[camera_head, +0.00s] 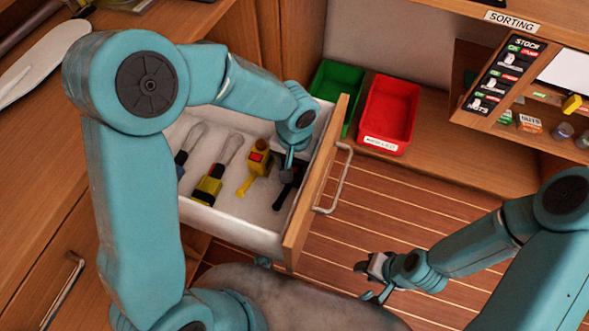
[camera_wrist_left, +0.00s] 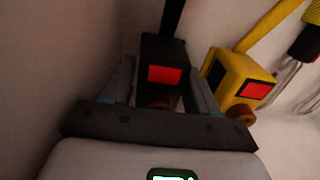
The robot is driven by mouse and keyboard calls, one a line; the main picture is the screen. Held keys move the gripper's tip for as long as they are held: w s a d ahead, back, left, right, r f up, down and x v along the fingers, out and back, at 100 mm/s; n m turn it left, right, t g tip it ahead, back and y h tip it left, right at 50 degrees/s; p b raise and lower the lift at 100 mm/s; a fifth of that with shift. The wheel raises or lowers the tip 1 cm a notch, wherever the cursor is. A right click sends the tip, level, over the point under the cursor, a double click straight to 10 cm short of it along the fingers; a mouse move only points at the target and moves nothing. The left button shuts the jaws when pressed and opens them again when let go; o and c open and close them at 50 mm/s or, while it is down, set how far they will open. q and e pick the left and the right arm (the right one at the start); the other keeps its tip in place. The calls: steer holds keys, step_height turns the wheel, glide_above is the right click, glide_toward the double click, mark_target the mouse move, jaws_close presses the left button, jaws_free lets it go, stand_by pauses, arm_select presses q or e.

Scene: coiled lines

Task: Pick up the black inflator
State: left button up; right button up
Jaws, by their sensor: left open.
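The black inflator (camera_wrist_left: 152,50), with a red patch on its body, lies in the open drawer near the drawer's front panel. In the head view it is mostly hidden by my left gripper, with a dark part (camera_head: 284,192) showing. My left gripper (camera_head: 290,163) is down inside the drawer and open. In the left wrist view its fingers (camera_wrist_left: 163,82) stand on either side of the black inflator's body, and I cannot tell if they touch it. My right gripper (camera_head: 370,277) is outside the drawer, low over the floor at the right, apart from any object.
A yellow inflator (camera_head: 258,158) lies close beside the black one. Yellow-and-black tools (camera_head: 208,187) lie further left. The drawer front (camera_head: 318,180) with its handle (camera_head: 340,178) stands close to my left gripper. Green (camera_head: 338,87) and red (camera_head: 389,108) bins sit behind.

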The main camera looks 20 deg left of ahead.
arm_select(q)
steer(key=shift+f, duration=0.4)
steer(key=c, duration=0.8)
steer(key=shift+c, duration=0.2)
steer(key=shift+r, duration=0.15)
